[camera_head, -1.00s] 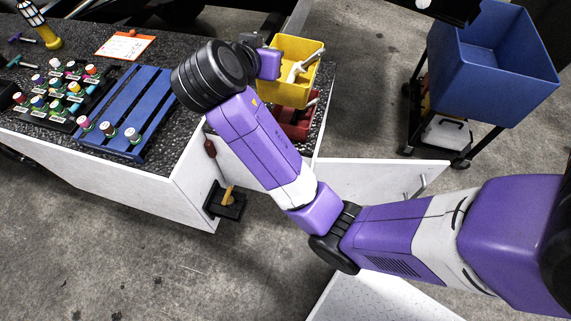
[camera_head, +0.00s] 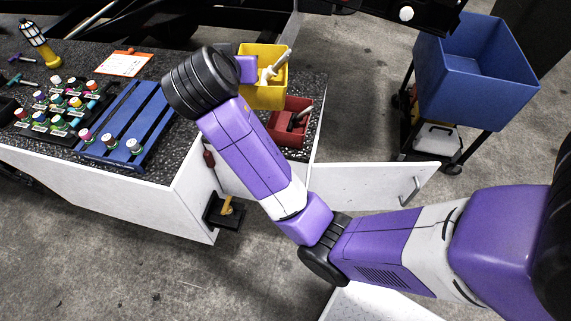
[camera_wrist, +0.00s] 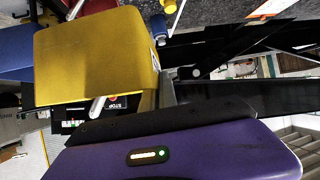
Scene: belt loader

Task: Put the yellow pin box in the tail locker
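The yellow pin box (camera_head: 262,92) hangs over the far right end of the speckled counter, with pale pins showing in its top. My gripper (camera_head: 245,68) is at its left side and appears shut on its wall; the fingertips are mostly hidden. In the wrist view the yellow pin box (camera_wrist: 95,55) fills the upper left, beyond my purple gripper housing. A white door (camera_head: 370,185) with a handle stands swung open at the counter's right end. It may belong to the tail locker, whose inside is mostly hidden behind my arm.
A red bin (camera_head: 288,128) with tools stands on the counter in front of the yellow box. A blue rack (camera_head: 125,120) and several capped bottles stand to the left. A blue tub (camera_head: 475,85) sits on a cart at the right. Another white panel (camera_head: 375,303) shows low in front.

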